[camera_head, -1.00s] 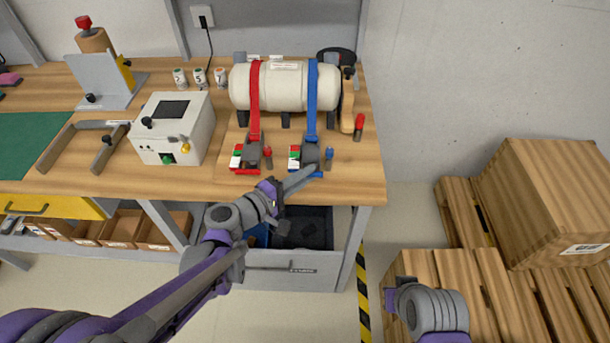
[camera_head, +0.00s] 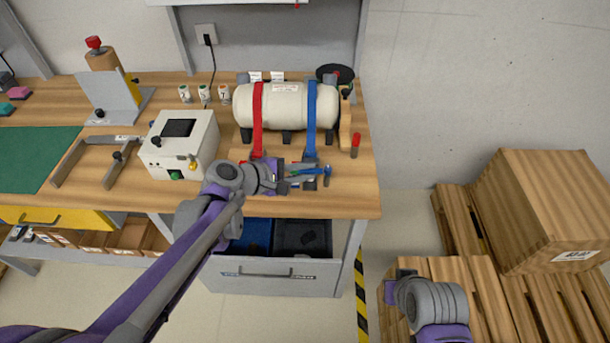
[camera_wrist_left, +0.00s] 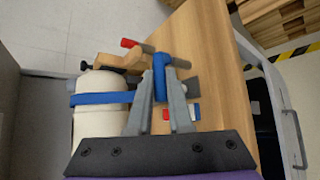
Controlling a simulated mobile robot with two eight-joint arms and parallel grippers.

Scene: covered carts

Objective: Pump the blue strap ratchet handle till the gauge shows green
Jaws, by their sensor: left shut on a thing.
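The blue strap (camera_head: 311,118) runs over a cream tank (camera_head: 285,105) on the wooden bench, down to its ratchet. My left gripper (camera_head: 308,174) is at this ratchet, shut on the blue handle (camera_head: 326,170). In the left wrist view the blue handle (camera_wrist_left: 160,72) stands between the two grey fingertips (camera_wrist_left: 160,85). The fingers cover most of the ratchet; a small red and white piece (camera_wrist_left: 167,114) shows between them, but I cannot read the gauge. My right gripper (camera_head: 393,286) is low on the right, away from the bench; its jaws are not clear.
A red strap (camera_head: 257,120) with its own ratchet lies just left, partly behind my left gripper. A red-topped peg (camera_head: 357,145) stands to the right. A control box (camera_head: 180,145) stands left. An open drawer (camera_head: 275,275) juts out below the bench.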

